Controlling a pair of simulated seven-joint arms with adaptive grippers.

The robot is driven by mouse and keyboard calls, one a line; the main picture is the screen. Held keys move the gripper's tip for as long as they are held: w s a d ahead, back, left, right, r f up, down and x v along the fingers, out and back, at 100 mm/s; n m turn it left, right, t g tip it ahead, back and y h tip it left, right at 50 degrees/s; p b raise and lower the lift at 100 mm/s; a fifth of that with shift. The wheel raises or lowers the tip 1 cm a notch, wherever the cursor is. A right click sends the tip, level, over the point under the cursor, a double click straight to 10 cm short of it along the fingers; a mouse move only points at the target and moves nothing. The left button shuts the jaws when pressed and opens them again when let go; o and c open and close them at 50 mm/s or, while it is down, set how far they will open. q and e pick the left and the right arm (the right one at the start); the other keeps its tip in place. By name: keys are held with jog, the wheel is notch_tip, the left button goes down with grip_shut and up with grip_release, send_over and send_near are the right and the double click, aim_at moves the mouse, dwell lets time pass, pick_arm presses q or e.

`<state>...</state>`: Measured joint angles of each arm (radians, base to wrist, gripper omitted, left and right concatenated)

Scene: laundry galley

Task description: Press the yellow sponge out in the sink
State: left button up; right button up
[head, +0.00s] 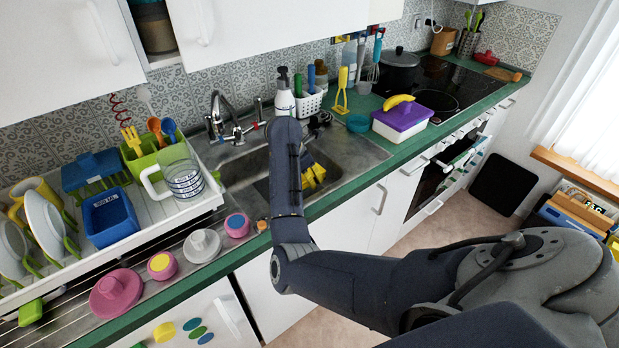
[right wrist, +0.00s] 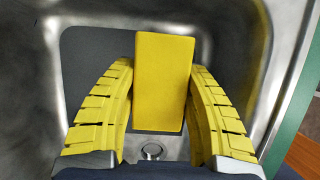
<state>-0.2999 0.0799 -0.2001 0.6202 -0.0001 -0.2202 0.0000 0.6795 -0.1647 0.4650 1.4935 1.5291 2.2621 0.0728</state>
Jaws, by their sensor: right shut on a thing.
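My right gripper (head: 313,173) reaches down into the steel sink (head: 345,152), with the forearm coming over its front edge. In the right wrist view the two yellow ribbed fingers of this gripper (right wrist: 162,72) are shut on the yellow sponge (right wrist: 163,84), a plain rectangular block held between the fingertips. Below the sponge are the grey basin of the sink (right wrist: 86,50) and a round drain (right wrist: 152,151). I cannot tell whether the sponge touches the basin floor. In the head view I cannot separate the sponge from the yellow fingers. My left gripper is out of view.
The tap (head: 220,115) stands behind the sink, beside a white soap bottle (head: 284,97). A drying rack holds plates and a glass jug (head: 180,170) on the left. A white tub with a purple lid (head: 402,116) stands right of the sink. Green counter (head: 345,197) runs along the front.

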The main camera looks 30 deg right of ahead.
jog(key=shift+r, duration=4.95)
jog(key=shift+r, duration=0.1)
